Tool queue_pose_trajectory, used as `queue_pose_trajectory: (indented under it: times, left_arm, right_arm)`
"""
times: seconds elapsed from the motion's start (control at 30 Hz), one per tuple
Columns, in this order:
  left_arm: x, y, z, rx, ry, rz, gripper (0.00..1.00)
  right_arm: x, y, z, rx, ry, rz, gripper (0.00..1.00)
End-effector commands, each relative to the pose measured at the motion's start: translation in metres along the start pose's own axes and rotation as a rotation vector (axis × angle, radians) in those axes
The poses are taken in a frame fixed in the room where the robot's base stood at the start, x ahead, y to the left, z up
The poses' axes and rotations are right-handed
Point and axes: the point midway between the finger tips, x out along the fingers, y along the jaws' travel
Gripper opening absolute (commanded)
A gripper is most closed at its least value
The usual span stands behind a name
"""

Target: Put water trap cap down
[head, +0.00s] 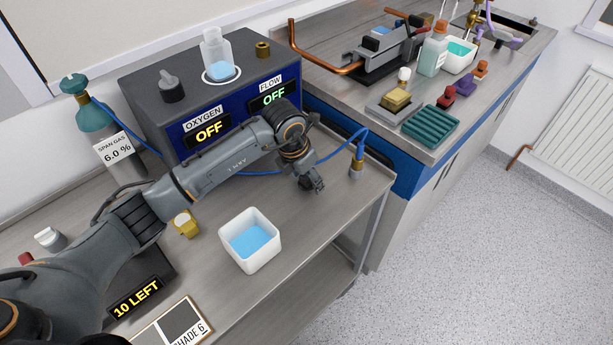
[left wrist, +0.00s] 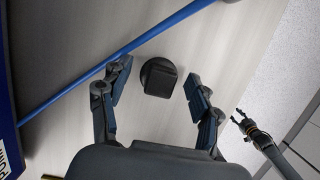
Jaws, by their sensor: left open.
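The water trap cap (left wrist: 160,77) is a small dark round piece with a squarish top, seen in the left wrist view. It appears to rest on the grey bench top. My left gripper (left wrist: 158,92) is open, with one finger on each side of the cap and visible gaps between. In the head view the left gripper (head: 314,185) points down over the bench's right part, and the cap cannot be made out there. What looks like my right gripper (left wrist: 238,117) shows small at the right of the wrist view, too small to judge.
A blue hose (left wrist: 140,42) runs beside the cap to a brass-ended fitting (head: 357,168). A white tub of blue liquid (head: 232,258) stands left of the gripper. The analyser (head: 150,118) with OFF displays stands behind. The bench's right edge is close.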

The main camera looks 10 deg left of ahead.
Motion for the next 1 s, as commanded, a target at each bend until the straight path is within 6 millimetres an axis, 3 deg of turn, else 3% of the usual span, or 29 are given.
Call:
queue_pose_trajectory:
  times: [0.23, 0.7, 1.0]
  left_arm:
    - [-0.016, 0.001, 0.001, 0.001, -0.003, 0.002, 0.63]
    - [-0.108, 0.001, 0.002, 0.000, -0.004, 0.002, 0.63]
    - [-0.123, 0.000, 0.001, 0.000, 0.001, 0.000, 0.63]
  right_arm:
    - [0.000, 0.000, 0.000, 0.000, 0.000, 0.000, 0.40]
    - [0.014, 0.000, 0.001, 0.000, 0.000, 0.000, 0.40]
    - [0.015, 0.000, 0.001, 0.000, 0.000, 0.000, 0.40]
